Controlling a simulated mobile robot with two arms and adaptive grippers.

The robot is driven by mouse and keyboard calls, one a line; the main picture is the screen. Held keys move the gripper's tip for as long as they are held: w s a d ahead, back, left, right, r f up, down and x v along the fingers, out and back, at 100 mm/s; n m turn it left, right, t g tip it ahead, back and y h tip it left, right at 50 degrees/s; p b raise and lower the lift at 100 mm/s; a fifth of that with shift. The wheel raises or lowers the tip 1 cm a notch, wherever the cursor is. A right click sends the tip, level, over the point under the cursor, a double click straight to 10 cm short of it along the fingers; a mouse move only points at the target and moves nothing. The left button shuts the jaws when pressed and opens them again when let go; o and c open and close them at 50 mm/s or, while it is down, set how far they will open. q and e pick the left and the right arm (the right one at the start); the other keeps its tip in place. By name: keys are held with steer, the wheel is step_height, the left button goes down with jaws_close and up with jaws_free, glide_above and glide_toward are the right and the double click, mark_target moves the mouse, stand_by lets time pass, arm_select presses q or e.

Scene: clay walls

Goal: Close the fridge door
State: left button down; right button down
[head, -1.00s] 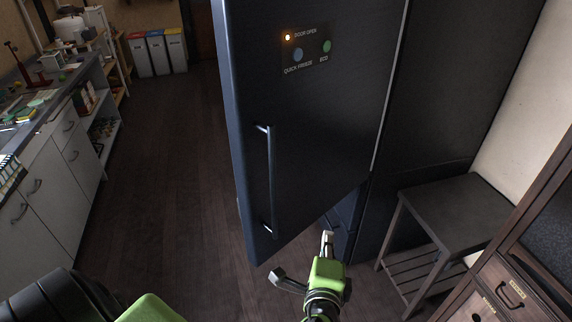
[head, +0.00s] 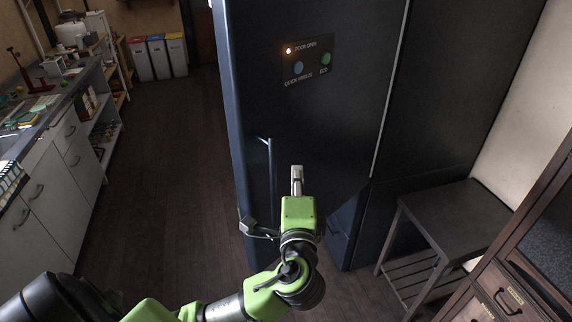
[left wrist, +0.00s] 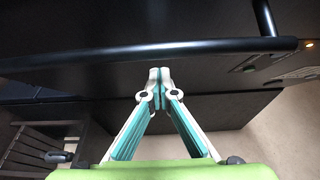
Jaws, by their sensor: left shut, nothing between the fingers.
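The fridge door (head: 330,120) is a tall dark panel standing ajar, with a lit orange light beside the words DOOR OPEN. Its vertical bar handle (head: 271,165) is on the left side, partly hidden by my arm. My left gripper (head: 297,170) is shut and empty, in front of the door's lower part, right of the handle. My right gripper is not in view.
The lower fridge body (head: 347,230) shows below the door. A small dark table (head: 455,215) and wooden cabinet (head: 520,270) stand at right. A counter with drawers (head: 50,190) is at left, bins (head: 157,57) at the back. The floor (head: 165,150) between counter and fridge is clear.

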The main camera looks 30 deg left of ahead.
mark_target(286, 159)
arm_select(q)
steer(key=shift+w+a+f+p, duration=0.1)
steer(key=shift+w+a+p, duration=0.1)
steer(key=shift+a, duration=0.65)
steer(key=shift+w+a+p, duration=0.1)
steer(key=shift+a+p, duration=0.05)
steer(key=shift+a, duration=0.7)
